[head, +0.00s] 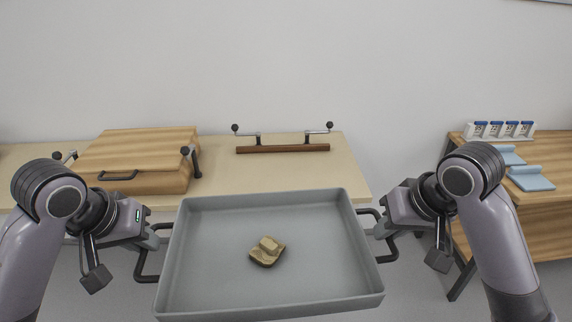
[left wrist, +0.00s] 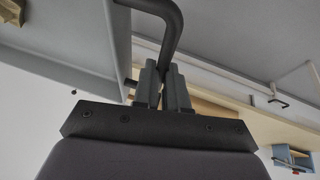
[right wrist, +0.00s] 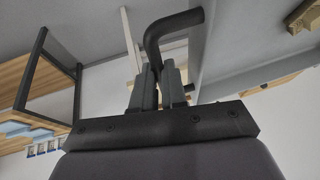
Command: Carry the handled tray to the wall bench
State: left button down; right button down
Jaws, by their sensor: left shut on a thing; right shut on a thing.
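The grey handled tray (head: 215,285) is held up between my two arms, in front of the wall bench (head: 225,180). One tan sherd piece (head: 267,251), which looks like two fragments stacked or joined, lies near the tray's middle. My left gripper (head: 160,232) is shut on the tray's left black handle; the left wrist view shows its fingers (left wrist: 163,90) around the bar. My right gripper (head: 375,228) is shut on the right handle, also seen between its fingers (right wrist: 158,88) in the right wrist view. The tray looks roughly level.
A wooden box with a black handle (head: 135,160) stands on the bench's left part. A dark wooden bar with two knobbed metal arms (head: 283,148) lies at the back. Bare bench top lies between and right of them. A wooden table (head: 530,195) at right holds blue pieces (head: 530,178) and labelled containers (head: 499,130).

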aim_at(285, 172)
jog(key=i+l, duration=0.1)
jog(key=i, duration=0.5)
jog(key=i+l, duration=0.1)
jog(key=i, duration=0.45)
jog(key=i+l, duration=0.1)
jog(key=i, duration=0.5)
